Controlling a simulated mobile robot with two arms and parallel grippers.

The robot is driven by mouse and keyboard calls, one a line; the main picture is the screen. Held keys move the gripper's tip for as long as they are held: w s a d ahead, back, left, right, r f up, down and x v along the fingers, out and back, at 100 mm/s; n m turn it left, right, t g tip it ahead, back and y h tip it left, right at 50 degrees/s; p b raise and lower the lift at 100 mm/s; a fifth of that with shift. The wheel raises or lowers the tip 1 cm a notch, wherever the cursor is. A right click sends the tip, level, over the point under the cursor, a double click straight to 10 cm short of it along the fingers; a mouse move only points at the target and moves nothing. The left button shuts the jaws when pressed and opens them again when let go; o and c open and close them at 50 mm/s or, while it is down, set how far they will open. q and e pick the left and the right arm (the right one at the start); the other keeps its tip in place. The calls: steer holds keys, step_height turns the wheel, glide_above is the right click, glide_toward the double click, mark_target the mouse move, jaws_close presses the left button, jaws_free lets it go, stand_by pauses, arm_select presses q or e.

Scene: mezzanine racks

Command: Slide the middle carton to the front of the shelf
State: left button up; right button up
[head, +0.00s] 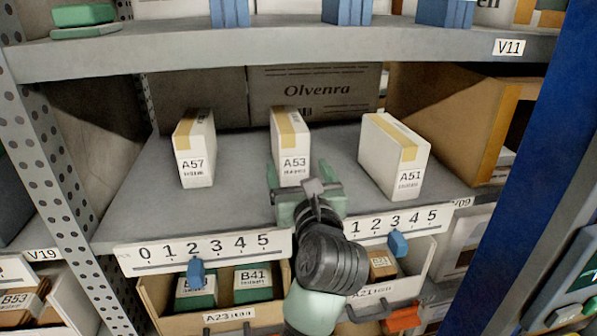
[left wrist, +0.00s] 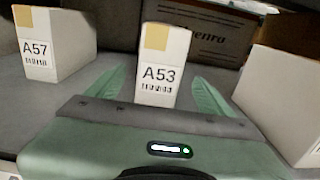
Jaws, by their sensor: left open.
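The middle carton, labelled A53 (head: 291,150), is white with a tan stripe and stands upright on the grey shelf (head: 240,205), between carton A57 (head: 194,150) and carton A51 (head: 396,157). My left gripper (head: 303,180) comes in over the shelf's front edge and is open. In the left wrist view, its green fingers (left wrist: 160,95) spread to either side of the lower part of carton A53 (left wrist: 160,68), which stands ahead of the palm. I cannot tell whether the fingers touch it. My right gripper is not in view.
Brown Olvenra boxes (head: 315,92) stand at the back, and an open brown box (head: 455,115) is at right. An upper shelf (head: 290,45) lies overhead. Number strips (head: 205,249) with blue clips line the front edge. Bins (head: 230,318) sit below; a blue post (head: 535,150) rises at right.

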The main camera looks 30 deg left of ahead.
mark_target(292, 154)
arm_select(q)
steer(key=p+x, duration=0.2)
steer(key=x, duration=0.5)
steer(key=shift+r, duration=0.1)
steer(key=shift+w+a, duration=0.2)
steer(key=shift+w, duration=0.05)
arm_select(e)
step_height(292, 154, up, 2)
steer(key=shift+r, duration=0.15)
